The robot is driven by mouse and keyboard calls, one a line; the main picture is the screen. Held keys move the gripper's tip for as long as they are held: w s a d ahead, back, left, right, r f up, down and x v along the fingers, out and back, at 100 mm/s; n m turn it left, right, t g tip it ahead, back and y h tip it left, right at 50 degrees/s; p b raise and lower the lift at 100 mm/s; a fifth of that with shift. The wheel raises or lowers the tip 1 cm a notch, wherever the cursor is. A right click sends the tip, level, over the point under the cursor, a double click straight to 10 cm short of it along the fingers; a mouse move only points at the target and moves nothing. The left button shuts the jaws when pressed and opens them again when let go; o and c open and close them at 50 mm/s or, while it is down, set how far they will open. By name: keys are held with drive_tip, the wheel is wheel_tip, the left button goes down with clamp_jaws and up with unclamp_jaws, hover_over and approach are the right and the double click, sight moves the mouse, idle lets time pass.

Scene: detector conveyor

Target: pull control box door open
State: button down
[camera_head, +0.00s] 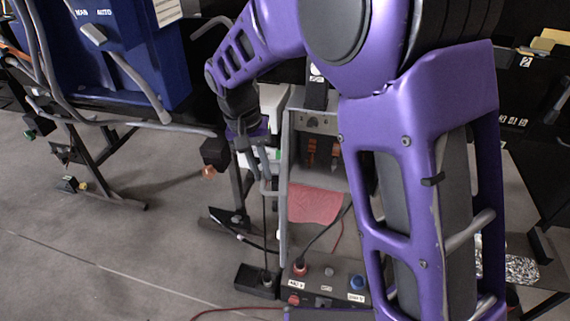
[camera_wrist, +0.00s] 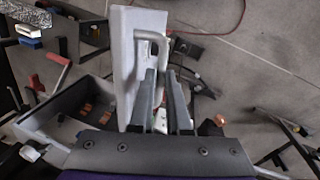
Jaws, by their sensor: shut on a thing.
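The control box (camera_head: 312,125) is a grey cabinet near the middle of the head view, with dark and orange parts inside. Its pale door (camera_wrist: 128,45) stands out from the box in the wrist view, so the box is open. In the head view the door (camera_head: 284,190) shows nearly edge-on at the box's left side. A light bent handle (camera_wrist: 153,38) sits on the door's face. My gripper (camera_wrist: 162,78) is shut on the handle; it also shows in the head view (camera_head: 263,165), left of the door. The handle's lower part is hidden between the fingers.
A blue machine (camera_head: 130,50) on a dark frame stands at the left. A base unit with plugs and buttons (camera_head: 325,277) lies below the box. A red cloth (camera_head: 315,204) hangs beneath the box interior. Open grey floor (camera_head: 130,250) lies to the left.

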drive_tip(key=shift+w+a+m+p, duration=0.2)
drive_tip(key=shift+a+m, duration=0.15)
drive_tip(key=shift+a, duration=0.4)
drive_tip(key=shift+w+a+m+p, duration=0.2)
drive_tip(key=shift+a+m, duration=0.15)
drive_tip(key=shift+a, duration=0.4)
drive_tip(key=c, duration=0.9)
unclamp_jaws()
drive_tip(key=a+r, duration=0.1)
drive_tip(key=r, duration=0.4)
drive_tip(key=a+r+p, duration=0.1)
drive_tip(key=r, duration=0.5)
drive_tip(key=a+r+p, duration=0.1)
drive_tip(key=r, duration=0.5)
drive_tip(key=shift+w+r, duration=0.1)
